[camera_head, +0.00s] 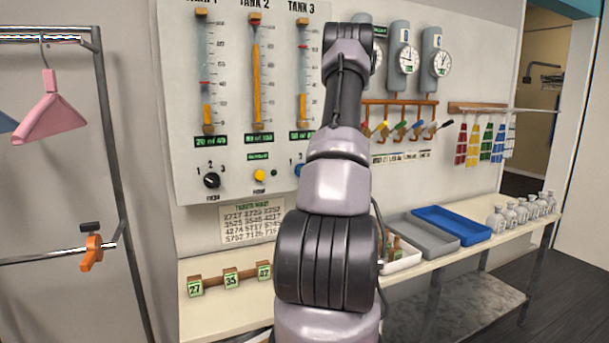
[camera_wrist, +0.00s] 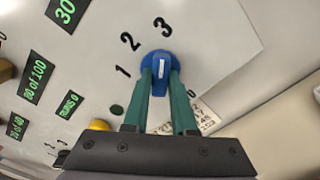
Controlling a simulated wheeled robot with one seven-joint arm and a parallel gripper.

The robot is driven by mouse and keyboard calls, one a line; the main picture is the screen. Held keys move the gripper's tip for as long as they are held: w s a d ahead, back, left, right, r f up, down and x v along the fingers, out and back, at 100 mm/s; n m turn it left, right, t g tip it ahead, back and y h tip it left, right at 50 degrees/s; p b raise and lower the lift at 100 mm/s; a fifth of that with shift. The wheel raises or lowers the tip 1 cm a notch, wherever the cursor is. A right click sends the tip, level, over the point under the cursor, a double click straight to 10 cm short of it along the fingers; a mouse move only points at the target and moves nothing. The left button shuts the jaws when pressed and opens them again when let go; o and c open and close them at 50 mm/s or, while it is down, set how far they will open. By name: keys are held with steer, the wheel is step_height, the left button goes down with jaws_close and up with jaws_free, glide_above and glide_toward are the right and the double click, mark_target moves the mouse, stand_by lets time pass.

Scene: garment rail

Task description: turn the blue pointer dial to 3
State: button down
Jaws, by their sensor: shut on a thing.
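The blue pointer dial (camera_wrist: 157,60) sits on the white panel, with the numbers 1, 2 and 3 around it. The panel appears rotated in the wrist view. The white mark on the dial's face runs nearly straight up in the picture, roughly in line with the 3. My gripper (camera_wrist: 160,77) has its green fingers shut on the dial, one on each side. In the head view only the left edge of the blue dial (camera_head: 298,170) shows; my arm hides the rest and the gripper.
A yellow button (camera_wrist: 99,125) and a dark round spot (camera_wrist: 116,110) are beside the dial. A black dial (camera_head: 211,181) is on the panel's left. Below are a shelf with number blocks (camera_head: 231,277), a grey tray (camera_head: 424,231) and a blue tray (camera_head: 452,224).

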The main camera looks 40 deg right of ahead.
steer(key=c, duration=0.7)
jaws_free()
steer(key=v, duration=1.1)
